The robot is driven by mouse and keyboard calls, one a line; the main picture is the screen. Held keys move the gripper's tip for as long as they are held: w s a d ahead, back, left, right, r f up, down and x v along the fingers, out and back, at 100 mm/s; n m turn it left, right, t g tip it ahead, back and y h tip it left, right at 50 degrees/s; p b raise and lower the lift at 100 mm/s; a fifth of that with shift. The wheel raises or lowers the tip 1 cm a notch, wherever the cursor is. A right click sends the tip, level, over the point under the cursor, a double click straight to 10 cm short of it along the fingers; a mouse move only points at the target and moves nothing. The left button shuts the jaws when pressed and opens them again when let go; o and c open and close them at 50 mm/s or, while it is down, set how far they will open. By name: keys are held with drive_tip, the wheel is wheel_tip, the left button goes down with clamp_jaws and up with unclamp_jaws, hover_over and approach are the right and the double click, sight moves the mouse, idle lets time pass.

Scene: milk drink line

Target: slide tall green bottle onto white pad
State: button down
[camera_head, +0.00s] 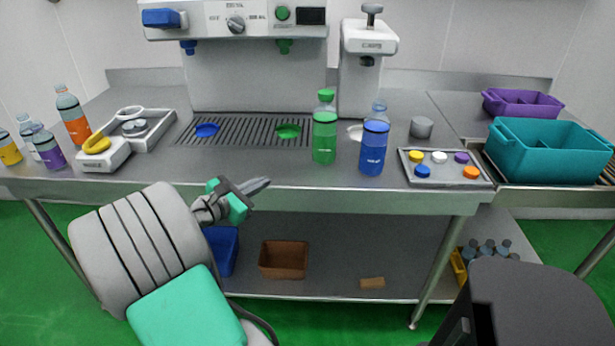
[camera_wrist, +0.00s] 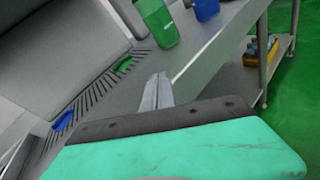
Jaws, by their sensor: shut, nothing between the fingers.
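The tall green bottle (camera_head: 324,143) stands upright on the steel counter, with a green cap. It also shows in the wrist view (camera_wrist: 158,22), with its top cut off. The white pad (camera_head: 355,132) lies on the counter just right of the green bottle, below the white press head. It is partly hidden by a blue bottle. My gripper (camera_head: 264,184) is shut and empty, at the counter's front edge, left of and nearer than the green bottle, not touching it. In the wrist view its fingers (camera_wrist: 157,88) are together, apart from the bottle.
A blue bottle (camera_head: 373,147) stands close right of the green one. A drain grate (camera_head: 245,131) with blue and green pads lies to the left. A tray of coloured caps (camera_head: 445,168) and a grey cylinder (camera_head: 421,127) are to the right.

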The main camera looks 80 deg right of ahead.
drive_tip(key=s+d+r+n+g+h, duration=0.2)
drive_tip(key=s+n, duration=0.1)
drive_tip(key=s, duration=0.1)
drive_tip(key=p, duration=0.4)
approach(317, 150)
drive_tip(key=x, duration=0.5)
drive_tip(key=shift+s+d, duration=0.2)
drive_tip(key=shift+d, duration=0.1)
drive_tip(key=shift+s+d, duration=0.2)
drive_tip(key=shift+d, duration=0.3)
drive_tip(key=shift+r, duration=0.1)
